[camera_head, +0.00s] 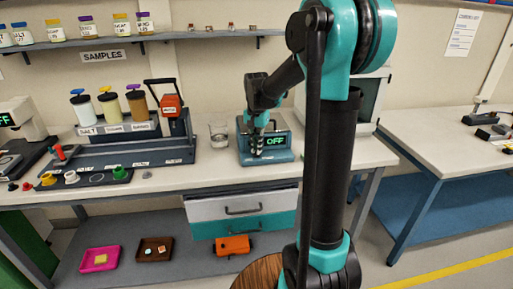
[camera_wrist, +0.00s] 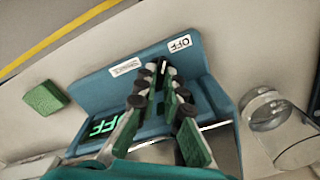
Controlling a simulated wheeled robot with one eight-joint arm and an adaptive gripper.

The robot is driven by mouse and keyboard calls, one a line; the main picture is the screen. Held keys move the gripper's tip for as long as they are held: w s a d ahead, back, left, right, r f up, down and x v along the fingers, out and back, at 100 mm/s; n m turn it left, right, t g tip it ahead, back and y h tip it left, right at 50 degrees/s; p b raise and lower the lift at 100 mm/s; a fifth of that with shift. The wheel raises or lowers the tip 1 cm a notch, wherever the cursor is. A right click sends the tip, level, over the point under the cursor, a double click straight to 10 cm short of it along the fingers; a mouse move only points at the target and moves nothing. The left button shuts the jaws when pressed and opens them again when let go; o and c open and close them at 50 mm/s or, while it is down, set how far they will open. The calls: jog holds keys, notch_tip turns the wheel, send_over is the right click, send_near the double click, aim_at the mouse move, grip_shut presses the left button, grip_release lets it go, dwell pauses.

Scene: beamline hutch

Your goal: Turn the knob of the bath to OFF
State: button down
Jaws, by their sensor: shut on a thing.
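The bath (camera_head: 285,157) is a blue-teal box on the bench. Its display (camera_head: 276,142) reads OFF in green. In the wrist view, the bath (camera_wrist: 92,88) lies under my gripper, with its lit display (camera_wrist: 103,126) at left. A white OFF label (camera_wrist: 180,43) and another small white label (camera_wrist: 125,67) sit on its face. My gripper (camera_head: 257,151) is at the front of the bath. In the wrist view, my gripper (camera_wrist: 158,80) is shut on the dark knob (camera_wrist: 161,72) between the two labels. The fingers hide most of the knob, so its exact pointing is unclear.
A clear glass beaker (camera_head: 219,133) stands just left of the bath; it also shows in the wrist view (camera_wrist: 268,110). A rack with several jars (camera_head: 112,108) is further left. A green block (camera_wrist: 44,97) lies beside the bath in the wrist view.

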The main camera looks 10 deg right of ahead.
jog(key=shift+m, duration=0.5)
jog(key=c, duration=1.9)
grip_release()
jog(key=shift+r, duration=0.15)
notch_tip(320, 180, up, 12)
jog(key=shift+f, duration=0.1)
jog(key=shift+f, duration=0.1)
